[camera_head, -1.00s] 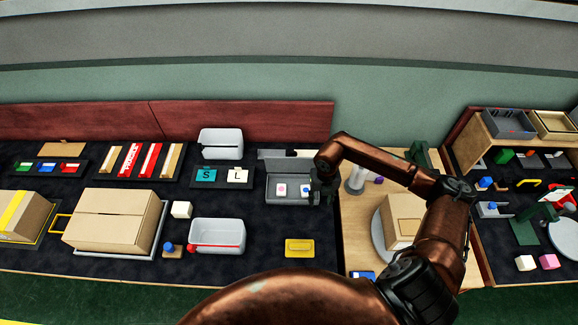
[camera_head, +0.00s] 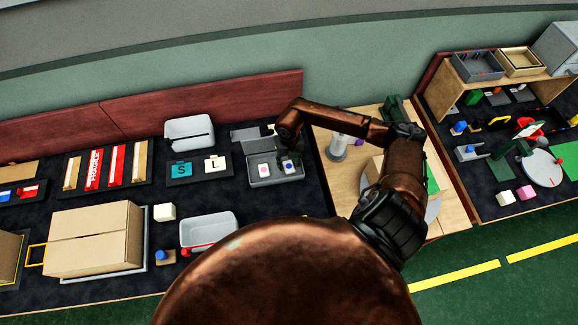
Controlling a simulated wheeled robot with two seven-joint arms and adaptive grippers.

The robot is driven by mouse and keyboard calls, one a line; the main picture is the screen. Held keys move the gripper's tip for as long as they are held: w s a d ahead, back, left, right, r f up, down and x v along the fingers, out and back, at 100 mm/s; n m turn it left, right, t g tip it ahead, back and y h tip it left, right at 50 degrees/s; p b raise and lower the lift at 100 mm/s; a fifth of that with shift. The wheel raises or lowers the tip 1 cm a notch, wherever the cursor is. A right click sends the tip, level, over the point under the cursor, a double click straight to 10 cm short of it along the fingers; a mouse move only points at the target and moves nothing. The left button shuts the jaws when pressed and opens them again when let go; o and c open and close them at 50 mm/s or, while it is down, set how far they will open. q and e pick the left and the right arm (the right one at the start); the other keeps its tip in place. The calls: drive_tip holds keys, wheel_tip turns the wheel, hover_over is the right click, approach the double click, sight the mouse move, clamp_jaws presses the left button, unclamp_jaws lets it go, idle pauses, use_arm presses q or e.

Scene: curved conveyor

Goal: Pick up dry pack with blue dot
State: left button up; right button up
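The dry pack with the blue dot (camera_head: 288,168) is a small white pack in the right half of a grey open box (camera_head: 262,181). Another white pack with a reddish dot (camera_head: 265,171) lies beside it on the left. My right gripper (camera_head: 292,152) is over the box, its dark fingers close to the blue-dot pack. The fingers are too small and dark to tell whether they are open or touch the pack. My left gripper is out of view.
Teal S and white L cards (camera_head: 196,169) lie left of the box. A white bin (camera_head: 189,133) stands behind them, and another white bin (camera_head: 208,232) is in front. A large cardboard box (camera_head: 95,238) is at left. A wooden table section (camera_head: 338,180) adjoins on the right.

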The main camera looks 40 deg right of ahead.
drive_tip(key=shift+f, duration=0.85)
drive_tip(key=c, duration=0.7)
drive_tip(key=shift+r, duration=0.1)
